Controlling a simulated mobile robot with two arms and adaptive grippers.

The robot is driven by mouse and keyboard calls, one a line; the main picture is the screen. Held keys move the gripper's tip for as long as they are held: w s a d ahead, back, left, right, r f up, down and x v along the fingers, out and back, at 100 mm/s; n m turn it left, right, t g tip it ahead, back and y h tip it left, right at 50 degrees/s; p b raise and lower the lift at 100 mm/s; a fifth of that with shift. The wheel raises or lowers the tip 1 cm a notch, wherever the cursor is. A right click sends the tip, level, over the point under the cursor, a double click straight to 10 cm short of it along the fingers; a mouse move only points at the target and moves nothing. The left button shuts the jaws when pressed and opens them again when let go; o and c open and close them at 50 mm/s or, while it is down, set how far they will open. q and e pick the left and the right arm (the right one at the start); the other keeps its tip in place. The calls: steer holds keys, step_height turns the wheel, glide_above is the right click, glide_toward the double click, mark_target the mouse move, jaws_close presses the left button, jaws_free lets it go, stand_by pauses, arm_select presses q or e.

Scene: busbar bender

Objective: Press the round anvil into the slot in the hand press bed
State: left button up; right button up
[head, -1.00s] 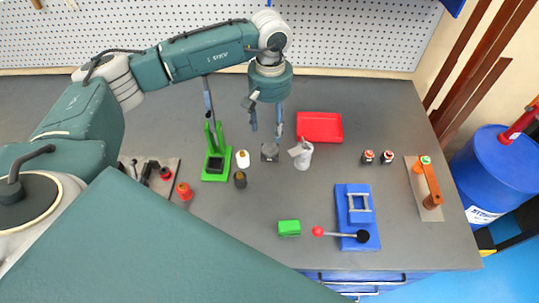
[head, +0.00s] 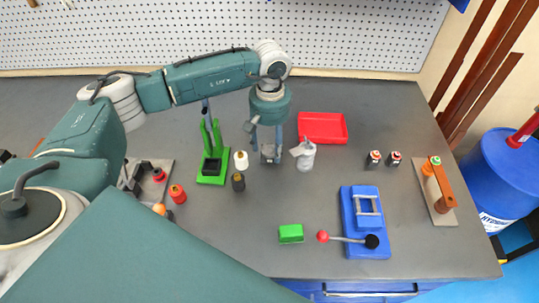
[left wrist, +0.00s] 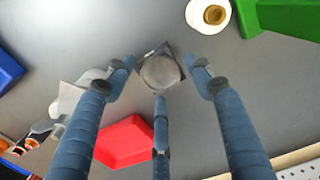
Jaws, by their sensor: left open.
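A grey block with a round top, which I take for the round anvil (head: 270,153), stands on the bench; in the left wrist view its round face (left wrist: 160,72) shows on a dark square base. My left gripper (head: 265,142) is right above and around it, fingers spread and pointing down. In the left wrist view the three fingers (left wrist: 163,80) surround the block with visible gaps, and none clearly grips it. The green stand with a black open box, seemingly the hand press (head: 211,172), stands to the left. Its slot cannot be made out. My right gripper is not in view.
A light grey can (head: 304,155) stands close on the right. A red tray (head: 322,127) lies behind. A blue lever device (head: 365,222) and green block (head: 290,233) are in front.

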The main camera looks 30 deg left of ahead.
mark_target(270, 150)
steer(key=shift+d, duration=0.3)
arm_select(q)
steer(key=shift+b, duration=0.3)
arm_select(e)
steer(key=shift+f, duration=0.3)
arm_select(q)
steer(key=c, duration=1.1)
steer(key=shift+r, duration=0.1)
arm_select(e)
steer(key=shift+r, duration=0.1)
arm_select(q)
steer(key=shift+r, duration=0.1)
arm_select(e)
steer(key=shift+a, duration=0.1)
arm_select(q)
steer(key=shift+r, duration=0.4)
steer(key=shift+r+p, duration=0.55)
steer(key=shift+r, duration=0.45)
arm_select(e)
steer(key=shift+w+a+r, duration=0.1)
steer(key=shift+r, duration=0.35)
arm_select(q)
steer(key=shift+r, duration=0.1)
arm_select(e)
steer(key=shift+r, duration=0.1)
